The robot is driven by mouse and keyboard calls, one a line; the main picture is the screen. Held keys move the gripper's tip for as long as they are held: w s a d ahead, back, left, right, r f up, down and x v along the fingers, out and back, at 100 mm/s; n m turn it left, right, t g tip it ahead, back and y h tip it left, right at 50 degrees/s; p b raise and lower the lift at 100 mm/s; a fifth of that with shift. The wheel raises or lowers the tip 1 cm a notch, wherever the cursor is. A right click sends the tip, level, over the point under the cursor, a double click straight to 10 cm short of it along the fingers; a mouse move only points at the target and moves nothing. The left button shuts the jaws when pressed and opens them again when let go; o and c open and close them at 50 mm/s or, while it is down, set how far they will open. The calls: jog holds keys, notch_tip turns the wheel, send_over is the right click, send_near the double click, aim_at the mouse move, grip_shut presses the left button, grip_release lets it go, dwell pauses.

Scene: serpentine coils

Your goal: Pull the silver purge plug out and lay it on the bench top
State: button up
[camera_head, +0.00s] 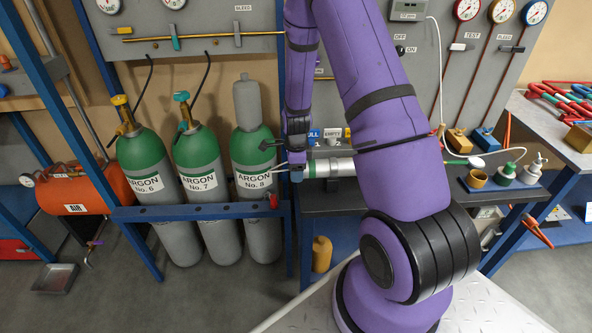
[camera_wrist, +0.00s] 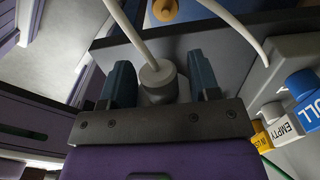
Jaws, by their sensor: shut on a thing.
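In the wrist view, my gripper (camera_wrist: 157,88) is shut on a pale grey round plug (camera_wrist: 157,74), with one dark teal finger on each side. A white hose (camera_wrist: 127,22) runs up from the plug's top. The plug itself is hard to make out there. I cannot tell whether it is still seated in something.
Grey-green argon bottles (camera_head: 254,150) stand left of my gripper behind a blue rail (camera_head: 200,211). In the wrist view, blue, white and yellow labelled blocks (camera_wrist: 285,120) are close on the right. Cups and fittings (camera_head: 505,172) stand on the bench's right part.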

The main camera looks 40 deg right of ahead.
jog(key=shift+d, duration=0.15)
grip_shut()
jog(key=w+a, duration=0.3)
jog(key=a, duration=0.2)
jog(key=shift+w, duration=0.2)
dwell(0.7)
jog(key=shift+a, duration=0.15)
